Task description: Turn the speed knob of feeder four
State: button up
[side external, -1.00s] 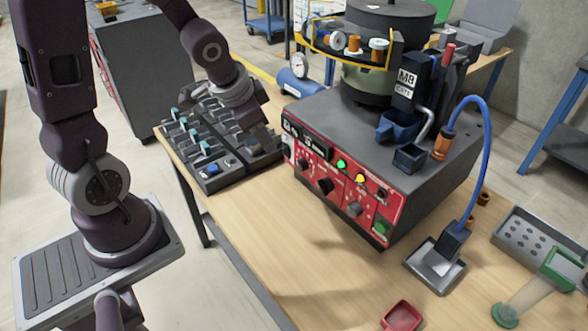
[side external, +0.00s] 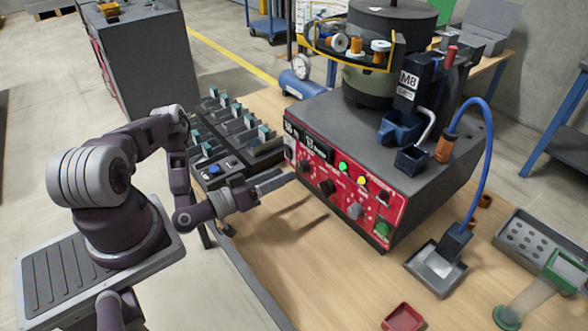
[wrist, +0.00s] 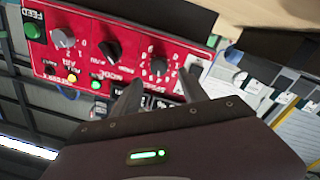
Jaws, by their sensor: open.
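The feeder (side external: 385,140) is a grey box with a bowl on top and a red front panel (side external: 340,190). The panel carries black knobs (side external: 327,186) (side external: 303,165), a grey knob (side external: 356,211), lamps and a green button. I cannot read which knob is for speed. My gripper (side external: 289,178) points at the panel's left part, just short of the left black knob. In the wrist view the panel appears turned over, and that black knob (wrist: 158,67) with a printed dial lies just beyond my open, empty fingers (wrist: 160,88).
A red tray (side external: 403,317) and a metal pad with a blue cable (side external: 435,265) lie on the table. The wood in front of the panel (side external: 300,240) is clear.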

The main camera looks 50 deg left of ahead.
aim_at(299, 167)
jog(key=w, duration=0.4)
jog(key=shift+w+d, duration=0.15)
jog(key=shift+w, duration=0.25)
grip_shut()
jog(key=shift+m, duration=0.4)
jog(key=shift+d+m, duration=0.15)
jog(key=shift+m, duration=2.25)
grip_release()
